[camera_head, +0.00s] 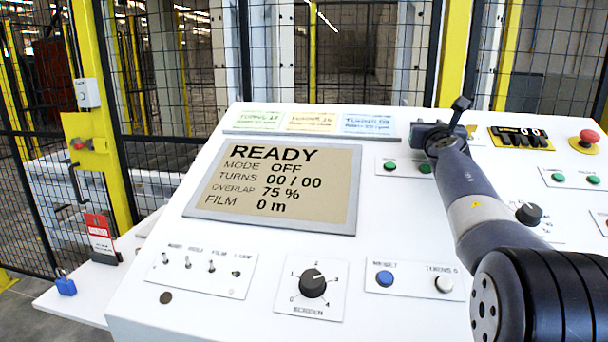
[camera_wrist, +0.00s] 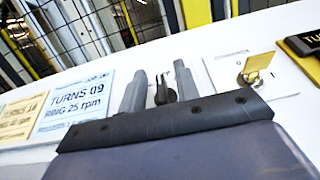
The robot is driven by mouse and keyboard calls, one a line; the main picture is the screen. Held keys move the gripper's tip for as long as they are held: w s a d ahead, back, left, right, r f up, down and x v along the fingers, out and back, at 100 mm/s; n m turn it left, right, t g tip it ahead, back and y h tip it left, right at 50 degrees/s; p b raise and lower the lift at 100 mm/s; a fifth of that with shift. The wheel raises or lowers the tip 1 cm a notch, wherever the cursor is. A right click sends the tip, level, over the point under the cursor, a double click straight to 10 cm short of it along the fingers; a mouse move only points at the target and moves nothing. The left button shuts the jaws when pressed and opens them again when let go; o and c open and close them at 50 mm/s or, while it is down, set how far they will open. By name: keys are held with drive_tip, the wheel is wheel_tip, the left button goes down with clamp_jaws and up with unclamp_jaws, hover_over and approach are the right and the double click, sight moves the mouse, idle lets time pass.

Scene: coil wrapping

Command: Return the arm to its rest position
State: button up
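My arm reaches in from the lower right in the head view, and my gripper (camera_head: 424,131) is over the upper right part of the white console (camera_head: 240,300). In the wrist view my gripper (camera_wrist: 160,72) shows two grey fingers standing apart. A small dark piece shows between them; I cannot tell whether it belongs to the gripper or the console. I see no object held. In the head view the gripper hides part of the panel around it.
The display (camera_head: 275,190) reads READY. Three cards, including a blue card (camera_head: 368,124), lie above it. A red emergency button (camera_head: 588,137) and a black knob (camera_head: 529,214) are right of the arm. A brass key switch (camera_wrist: 257,68) is close right of the fingers. Yellow-post fencing (camera_head: 105,120) stands behind.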

drive_tip(key=shift+s, duration=0.1)
drive_tip(key=b+v, duration=0.3)
drive_tip(key=v, duration=0.8)
drive_tip(key=shift+b, duration=0.35)
drive_tip(key=p+x, duration=0.4)
drive_tip(key=x, duration=0.7)
drive_tip(key=shift+w+r, duration=0.2)
drive_tip(key=shift+f+p, duration=0.1)
drive_tip(key=shift+p, duration=0.35)
drive_tip(key=shift+s+m+h+p, duration=0.15)
drive_tip(key=shift+m+h+p, duration=0.25)
drive_tip(key=shift+h+p, duration=0.15)
drive_tip(key=m+g+h+p, duration=0.3)
drive_tip(key=m+h+p, duration=0.2)
drive_tip(key=p, duration=0.3)
drive_tip(key=m+g+h+p, duration=0.4)
drive_tip(key=m+g+p, duration=0.1)
drive_tip(key=p, duration=0.3)
drive_tip(key=shift+d+m+p, duration=0.1)
drive_tip(key=shift+m+p, duration=0.2)
drive_tip(key=shift+m, duration=0.1)
drive_tip(key=shift+h, duration=0.25)
drive_tip(key=b+v, duration=0.2)
drive_tip(key=v, duration=0.4)
drive_tip(key=shift+f, duration=0.15)
drive_tip(key=shift+s+a, duration=0.3)
drive_tip(key=shift+a, duration=0.05)
